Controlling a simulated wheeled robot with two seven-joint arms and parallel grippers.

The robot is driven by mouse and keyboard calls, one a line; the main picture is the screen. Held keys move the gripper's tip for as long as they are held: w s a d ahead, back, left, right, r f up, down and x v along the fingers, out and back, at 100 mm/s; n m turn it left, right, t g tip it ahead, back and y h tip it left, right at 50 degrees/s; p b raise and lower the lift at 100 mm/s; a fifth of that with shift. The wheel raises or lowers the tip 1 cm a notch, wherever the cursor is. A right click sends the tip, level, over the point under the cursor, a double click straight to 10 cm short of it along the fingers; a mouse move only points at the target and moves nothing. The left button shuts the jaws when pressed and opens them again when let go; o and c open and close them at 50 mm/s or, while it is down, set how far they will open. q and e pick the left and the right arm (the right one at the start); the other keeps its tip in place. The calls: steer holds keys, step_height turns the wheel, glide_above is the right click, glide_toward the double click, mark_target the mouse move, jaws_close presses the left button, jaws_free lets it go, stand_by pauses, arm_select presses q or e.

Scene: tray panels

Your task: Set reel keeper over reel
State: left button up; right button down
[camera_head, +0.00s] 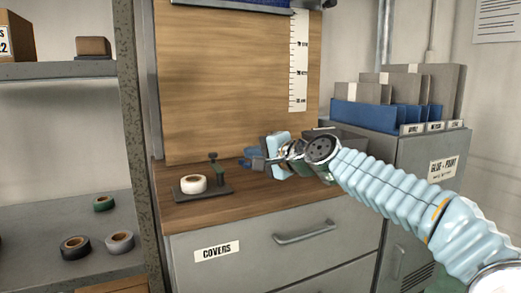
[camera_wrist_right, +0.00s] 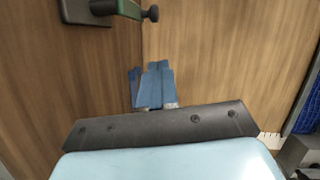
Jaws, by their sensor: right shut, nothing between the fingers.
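In the right wrist view, the keeper's green arm (camera_wrist_right: 129,9) ends in a black knob at the top edge, and part of the plate (camera_wrist_right: 85,12) shows. My right gripper (camera_head: 246,157) is to the right of the keeper, not touching it. Its blue fingers (camera_wrist_right: 152,70) are shut and empty. My left gripper is out of view.
A wooden back panel (camera_head: 230,90) with a white scale rises behind the bench. The drawer labelled COVERS (camera_head: 265,245) is below. Blue folders (camera_head: 372,116) and a grey cabinet are at right. Several tape rolls (camera_head: 76,246) lie on the left shelf, beyond a grey post (camera_head: 138,130).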

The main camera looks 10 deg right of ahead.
mark_target(216, 162)
steer(key=p+x, duration=0.1)
steer(key=x, duration=0.3)
steer(key=shift+r, duration=0.15)
steer(key=a, duration=0.2)
steer(key=w+a, duration=0.1)
steer(key=shift+a+f+p, duration=0.15)
steer(key=shift+f+p, duration=0.25)
steer(key=shift+w+a+f, duration=0.1)
steer(key=shift+a+f, duration=0.1)
steer(key=shift+a, duration=0.3)
